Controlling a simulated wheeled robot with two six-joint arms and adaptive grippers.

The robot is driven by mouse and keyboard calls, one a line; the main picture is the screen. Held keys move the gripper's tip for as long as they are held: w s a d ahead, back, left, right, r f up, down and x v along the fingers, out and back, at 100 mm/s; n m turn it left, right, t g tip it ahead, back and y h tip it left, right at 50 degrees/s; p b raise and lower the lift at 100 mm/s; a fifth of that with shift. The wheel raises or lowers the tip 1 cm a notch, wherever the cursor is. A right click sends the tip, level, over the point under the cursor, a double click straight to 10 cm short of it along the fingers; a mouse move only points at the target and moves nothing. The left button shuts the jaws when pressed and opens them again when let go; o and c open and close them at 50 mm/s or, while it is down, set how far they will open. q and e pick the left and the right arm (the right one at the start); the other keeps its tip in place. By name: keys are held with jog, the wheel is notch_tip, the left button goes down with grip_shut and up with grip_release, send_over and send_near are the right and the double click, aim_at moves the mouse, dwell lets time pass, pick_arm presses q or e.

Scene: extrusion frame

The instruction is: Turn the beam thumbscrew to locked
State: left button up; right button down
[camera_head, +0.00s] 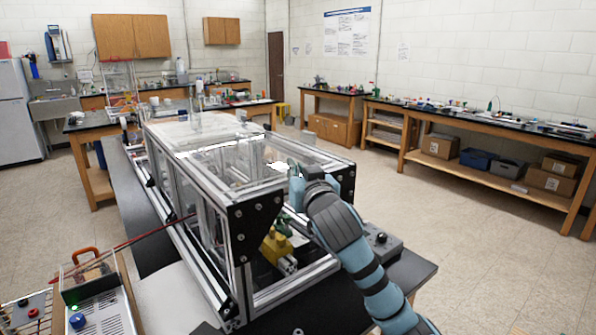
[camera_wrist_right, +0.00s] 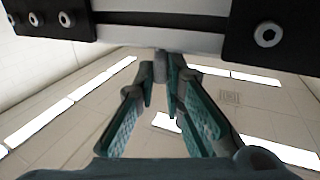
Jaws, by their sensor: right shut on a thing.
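The extrusion frame (camera_head: 235,262) with clear panels stands on a black-topped bench. My right gripper (camera_head: 296,172) is at the frame's top front beam, towards its right corner. In the right wrist view a pale beam (camera_wrist_right: 165,40) with black end plates crosses the top. A small grey cylindrical thumbscrew (camera_wrist_right: 160,66) sticks out of this beam. The teal fingers of my right gripper (camera_wrist_right: 161,82) are on either side of it, shut on it. In the head view the thumbscrew is hidden by my gripper. Its turn position cannot be told. My left gripper is not in view.
A yellow device (camera_head: 276,247) stands inside the frame. A grey control box (camera_head: 384,242) sits right of it on the bench. An open case with an orange handle (camera_head: 85,254) is at front left. Side benches line the walls, with open floor between.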

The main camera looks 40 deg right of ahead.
jog(key=shift+w+a+m+g+h+p, duration=0.15)
jog(key=shift+a+m+g+h+p, duration=0.1)
jog(key=shift+m+g+h+p, duration=0.65)
jog(key=shift+a+m+g+h, duration=0.1)
jog(key=shift+m+g+h, duration=0.2)
jog(key=shift+m+h, duration=0.55)
jog(key=g+h, duration=0.1)
jog(key=m+g+h, duration=0.1)
jog(key=shift+w+a+f+h, duration=0.1)
jog(key=shift+w+h, duration=0.05)
jog(key=shift+h, duration=0.2)
jog(key=shift+m+g+h+b, duration=0.4)
jog(key=shift+m+g+h, duration=0.1)
jog(key=shift+m+g, duration=0.15)
jog(key=c, duration=1.7)
grip_release()
jog(key=shift+a, duration=0.1)
